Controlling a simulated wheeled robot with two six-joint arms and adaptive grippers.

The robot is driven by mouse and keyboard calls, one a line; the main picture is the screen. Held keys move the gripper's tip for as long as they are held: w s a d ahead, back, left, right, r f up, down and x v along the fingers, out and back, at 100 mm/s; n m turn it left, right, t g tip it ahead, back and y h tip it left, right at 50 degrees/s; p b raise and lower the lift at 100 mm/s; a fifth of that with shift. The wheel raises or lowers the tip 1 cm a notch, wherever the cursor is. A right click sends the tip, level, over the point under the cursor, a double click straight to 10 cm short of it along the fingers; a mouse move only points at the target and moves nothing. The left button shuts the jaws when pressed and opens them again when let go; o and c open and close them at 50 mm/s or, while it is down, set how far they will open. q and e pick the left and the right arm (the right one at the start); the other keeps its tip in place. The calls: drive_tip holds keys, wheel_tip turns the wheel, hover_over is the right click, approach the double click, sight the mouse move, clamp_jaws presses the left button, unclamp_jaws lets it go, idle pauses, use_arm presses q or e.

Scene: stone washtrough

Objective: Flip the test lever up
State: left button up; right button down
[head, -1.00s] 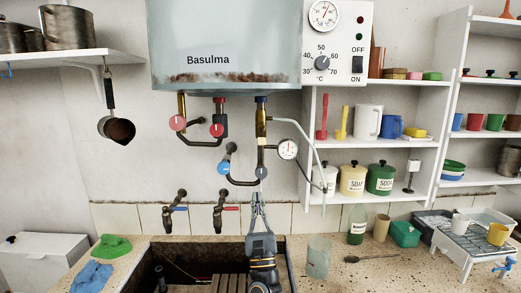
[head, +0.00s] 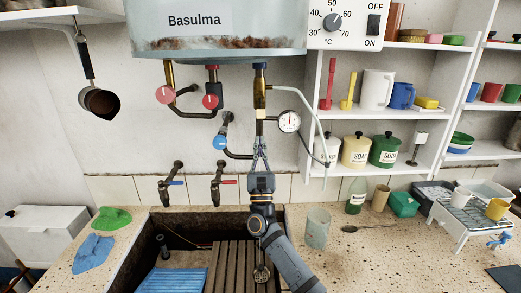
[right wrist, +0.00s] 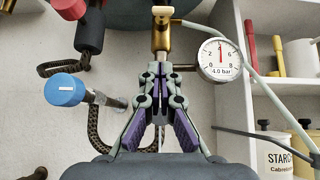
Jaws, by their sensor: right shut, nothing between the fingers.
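A brass valve pipe (head: 260,95) hangs under the white boiler, with a small pale piece (head: 260,113) on its front that looks like the test lever. In the right wrist view this pale grey piece (right wrist: 162,14) sits on the brass body just beyond my fingertips. My right gripper (head: 260,146) points up below it, shut and empty. In the right wrist view the gripper (right wrist: 160,70) covers the lower part of the valve. My left gripper is not in view.
A pressure gauge (head: 289,121) is close right of the valve, and a blue knob (head: 220,142) is at its left. A pale thin tube (head: 316,125) runs down at the right. Taps (head: 218,184) stand over the stone trough (head: 145,240). Shelves (head: 340,180) fill the right.

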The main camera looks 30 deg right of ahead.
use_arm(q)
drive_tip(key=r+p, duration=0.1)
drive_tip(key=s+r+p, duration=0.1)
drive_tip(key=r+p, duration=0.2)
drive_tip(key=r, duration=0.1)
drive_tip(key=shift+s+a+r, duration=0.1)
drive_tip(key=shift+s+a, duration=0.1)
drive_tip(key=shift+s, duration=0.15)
use_arm(e)
wheel_tip(320, 180, up, 6)
drive_tip(key=shift+f, duration=0.1)
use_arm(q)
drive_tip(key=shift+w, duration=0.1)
use_arm(e)
drive_tip(key=shift+w, duration=0.1)
use_arm(q)
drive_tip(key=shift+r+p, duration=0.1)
drive_tip(key=shift+p, duration=0.2)
